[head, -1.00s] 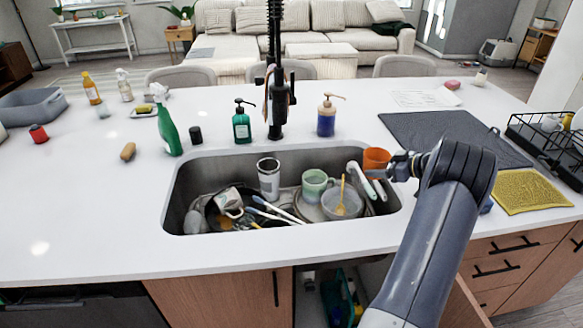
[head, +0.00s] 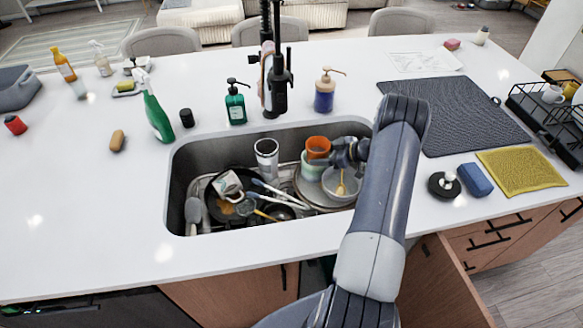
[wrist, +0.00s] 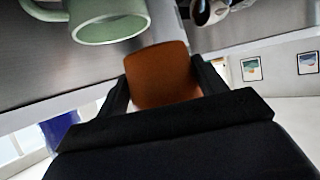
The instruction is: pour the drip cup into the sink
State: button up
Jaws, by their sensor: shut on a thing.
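The orange drip cup (head: 318,145) is over the right half of the sink (head: 183,170), just above the pale green mug (head: 312,166). My gripper (head: 340,155) reaches in from the right and is shut on the cup. In the wrist view the cup (wrist: 163,75) sits between the two dark fingers (wrist: 163,85), with the green mug (wrist: 112,20) close by. The wrist picture is turned over, with the mug's mouth facing down in it. I cannot tell the cup's exact tilt, and its contents are hidden.
The sink holds a grey bowl (head: 343,188), a steel tumbler (head: 267,158), a white mug (head: 226,184) and brushes. The black faucet (head: 277,80) stands behind it. A green spray bottle (head: 156,115) and soap bottles line the back. A blue sponge (head: 475,180) lies right.

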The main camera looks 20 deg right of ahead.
aim_at(318, 156)
jog(key=shift+a+f, duration=0.3)
jog(key=shift+s+r, duration=0.15)
jog(key=shift+r, duration=0.05)
jog(key=shift+s+a+r+n+p, duration=0.1)
jog(key=shift+a+r+n+p, duration=0.15)
jog(key=shift+n+p, duration=0.2)
jog(key=shift+s+a+r+n+t+h, duration=0.3)
jog(key=shift+s+a+r+n+h, duration=0.05)
jog(key=shift+a+n+h, duration=0.2)
jog(key=shift+s+a+r+n+t+h, duration=0.3)
jog(key=shift+a+r+n+h, duration=0.05)
jog(key=shift+a+n+h, duration=0.15)
jog(key=shift+s+a+r+n+t+h+b, duration=0.35)
jog(key=shift+a+r+n+h+b, duration=0.3)
jog(key=shift+b, duration=0.8)
jog(key=shift+s+a+r+n+t+h+b, duration=0.4)
jog(key=shift+n+b, duration=0.35)
jog(key=shift+b, duration=0.7)
jog(key=shift+s+a+r+n+t+h+b, duration=0.15)
jog(key=shift+r+n+t+h+b, duration=0.5)
jog(key=shift+b, duration=1.35)
jog(key=shift+s+a+r+n+t+h+b, duration=0.1)
jog(key=shift+r+n+t+h+b, duration=0.4)
jog(key=shift+b, duration=1.5)
jog(key=shift+s+a+r+n+b, duration=0.3)
jog(key=shift+a+n+b, duration=0.35)
jog(key=shift+b, duration=0.6)
jog(key=shift+r+n, duration=0.15)
jog(key=shift+n, duration=0.15)
